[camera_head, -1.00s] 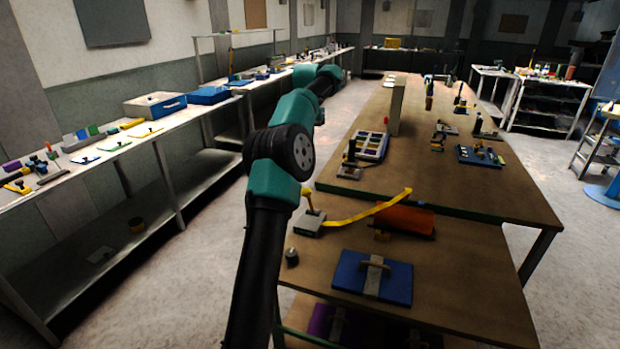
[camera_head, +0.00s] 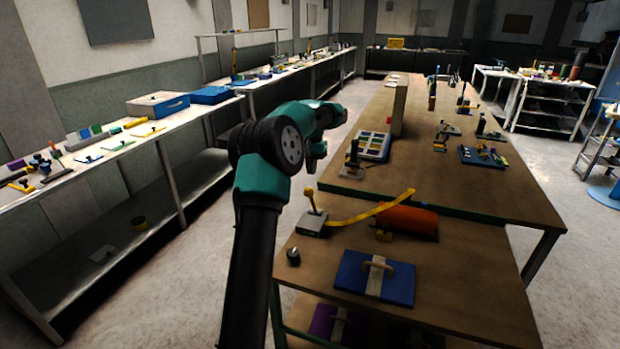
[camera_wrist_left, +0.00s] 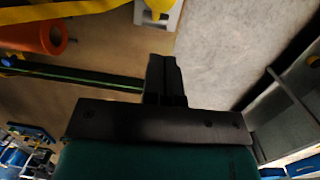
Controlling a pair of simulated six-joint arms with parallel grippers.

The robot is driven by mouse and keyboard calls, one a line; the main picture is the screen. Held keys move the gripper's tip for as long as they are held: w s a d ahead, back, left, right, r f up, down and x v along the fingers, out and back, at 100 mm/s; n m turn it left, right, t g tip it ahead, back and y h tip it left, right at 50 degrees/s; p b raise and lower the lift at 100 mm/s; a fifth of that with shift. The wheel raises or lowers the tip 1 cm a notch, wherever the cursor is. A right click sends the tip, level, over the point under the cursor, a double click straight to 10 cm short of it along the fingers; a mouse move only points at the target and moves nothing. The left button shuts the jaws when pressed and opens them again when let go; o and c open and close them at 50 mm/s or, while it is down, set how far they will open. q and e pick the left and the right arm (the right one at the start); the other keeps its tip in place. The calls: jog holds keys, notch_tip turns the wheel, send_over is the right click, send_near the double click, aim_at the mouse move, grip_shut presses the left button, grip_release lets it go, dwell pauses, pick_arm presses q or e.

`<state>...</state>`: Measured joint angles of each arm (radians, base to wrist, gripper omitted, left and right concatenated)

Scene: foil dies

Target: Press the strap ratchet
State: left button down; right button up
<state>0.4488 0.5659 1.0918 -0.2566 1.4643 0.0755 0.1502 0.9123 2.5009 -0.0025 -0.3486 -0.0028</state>
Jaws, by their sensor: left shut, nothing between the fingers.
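The strap ratchet (camera_head: 313,226) is a small grey block with an upright yellow lever (camera_head: 311,200) topped by a round knob. It sits at the left edge of the near workbench. A yellow strap (camera_head: 362,214) runs right from it over an orange cylinder (camera_head: 412,222). My left gripper (camera_head: 311,170) points down beyond and above the lever, apart from it. In the left wrist view the gripper (camera_wrist_left: 163,64) is shut and empty. There the ratchet (camera_wrist_left: 158,14) shows partly at the top edge, with the orange cylinder (camera_wrist_left: 40,37) at upper left. My right gripper is not in view.
A blue board with a handle (camera_head: 352,285) and a small dark knob (camera_head: 293,257) lie on the near bench. A tray (camera_head: 375,146) and a dark upright tool (camera_head: 353,160) stand on the farther bench. Open floor lies left of the benches.

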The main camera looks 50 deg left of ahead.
pick_arm(q)
jog(key=shift+s+d+f, duration=0.45)
jog(key=shift+s+d, duration=0.05)
jog(key=shift+s, duration=0.15)
jog(key=shift+s+d+f, duration=0.4)
jog(key=shift+s+d, duration=0.1)
jog(key=shift+s, duration=0.1)
jog(key=shift+d, duration=0.1)
